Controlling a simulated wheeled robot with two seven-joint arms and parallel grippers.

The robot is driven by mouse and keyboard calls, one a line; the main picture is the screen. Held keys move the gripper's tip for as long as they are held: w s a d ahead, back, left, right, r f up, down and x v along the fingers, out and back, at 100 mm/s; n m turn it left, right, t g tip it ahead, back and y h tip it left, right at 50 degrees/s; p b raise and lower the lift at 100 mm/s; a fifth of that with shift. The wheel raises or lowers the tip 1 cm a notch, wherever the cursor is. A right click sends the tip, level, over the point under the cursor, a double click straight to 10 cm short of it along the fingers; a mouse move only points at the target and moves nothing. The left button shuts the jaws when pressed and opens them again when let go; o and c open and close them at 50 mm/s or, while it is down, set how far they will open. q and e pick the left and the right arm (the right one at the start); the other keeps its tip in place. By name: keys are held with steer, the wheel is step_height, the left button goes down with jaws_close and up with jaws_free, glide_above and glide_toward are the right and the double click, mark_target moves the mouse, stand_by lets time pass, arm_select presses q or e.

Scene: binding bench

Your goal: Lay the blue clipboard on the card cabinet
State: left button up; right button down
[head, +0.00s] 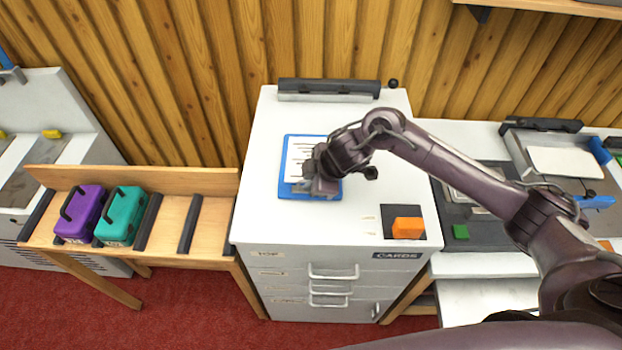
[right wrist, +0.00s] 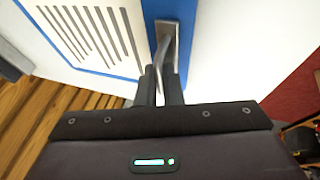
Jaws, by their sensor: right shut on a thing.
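The blue clipboard (head: 287,186) with a white lined sheet is at the white card cabinet (head: 257,222), over the left middle of its top. It looks flat and level with the top; whether it touches the surface I cannot tell. My right gripper (head: 318,188) is at the clipboard's near right part and covers some of it. In the right wrist view, the right gripper (right wrist: 159,88) is shut on the metal clip (right wrist: 167,42) at the edge of the blue clipboard (right wrist: 152,12). My left gripper is not in view.
A dark bar (head: 328,87) stands along the cabinet's back edge. An orange block (head: 407,227) sits on a dark patch at the front right. A wooden rack (head: 172,215) with purple (head: 80,214) and teal (head: 121,216) cases stands left. A bench with devices is right.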

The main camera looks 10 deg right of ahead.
steer(key=c, duration=1.6)
jaws_free()
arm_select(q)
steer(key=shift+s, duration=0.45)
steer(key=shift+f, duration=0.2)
arm_select(e)
steer(key=v, duration=1.2)
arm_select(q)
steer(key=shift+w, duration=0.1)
